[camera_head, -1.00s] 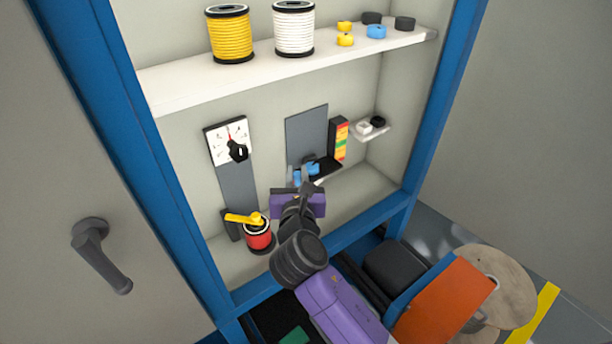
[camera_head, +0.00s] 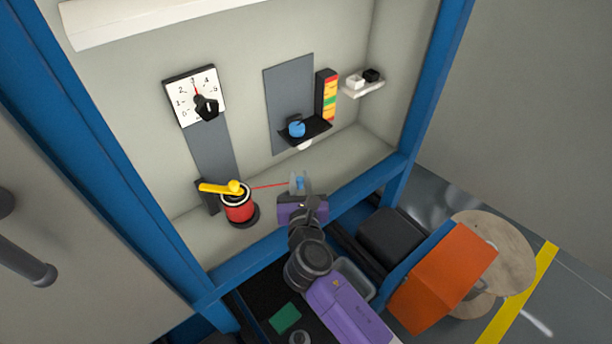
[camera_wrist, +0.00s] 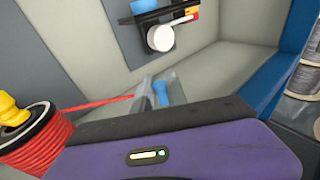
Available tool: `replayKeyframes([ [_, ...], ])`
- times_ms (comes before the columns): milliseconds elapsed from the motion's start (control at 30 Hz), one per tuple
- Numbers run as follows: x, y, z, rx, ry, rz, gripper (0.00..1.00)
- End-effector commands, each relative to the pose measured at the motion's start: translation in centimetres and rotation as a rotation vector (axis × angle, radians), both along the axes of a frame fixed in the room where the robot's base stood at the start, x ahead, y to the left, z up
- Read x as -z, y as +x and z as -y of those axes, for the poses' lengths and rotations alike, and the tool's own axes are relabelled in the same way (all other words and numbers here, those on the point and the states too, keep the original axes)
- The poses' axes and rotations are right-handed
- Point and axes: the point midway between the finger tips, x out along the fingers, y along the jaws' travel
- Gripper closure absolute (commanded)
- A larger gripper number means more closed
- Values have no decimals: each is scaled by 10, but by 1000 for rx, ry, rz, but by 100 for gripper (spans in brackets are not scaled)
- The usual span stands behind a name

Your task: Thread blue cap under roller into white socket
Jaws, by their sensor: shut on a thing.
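My gripper (camera_head: 299,183) is shut on a small blue cap (camera_wrist: 161,94) at the end of a thin red cable (camera_wrist: 95,104). The cable runs taut to the red spool (camera_head: 238,206) at the left. A white round part (camera_head: 304,145) hangs beneath a black bracket (camera_head: 318,128); it also shows in the wrist view (camera_wrist: 160,38). A blue round part (camera_head: 297,129) sits on the bracket. I cannot tell which of these is the roller or the socket. My gripper is below and in front of the bracket, apart from it.
A dial (camera_head: 196,95) and a striped gauge (camera_head: 327,95) are on the back wall. The blue frame (camera_head: 335,222) edges the cabinet; open space surrounds my gripper.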

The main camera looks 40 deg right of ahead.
Motion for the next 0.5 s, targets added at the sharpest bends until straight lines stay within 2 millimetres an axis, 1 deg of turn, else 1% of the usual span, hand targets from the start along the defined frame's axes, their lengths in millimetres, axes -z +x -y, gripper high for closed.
replayKeyframes([
  [500,-1,1,56,7,0,-1,100],
])
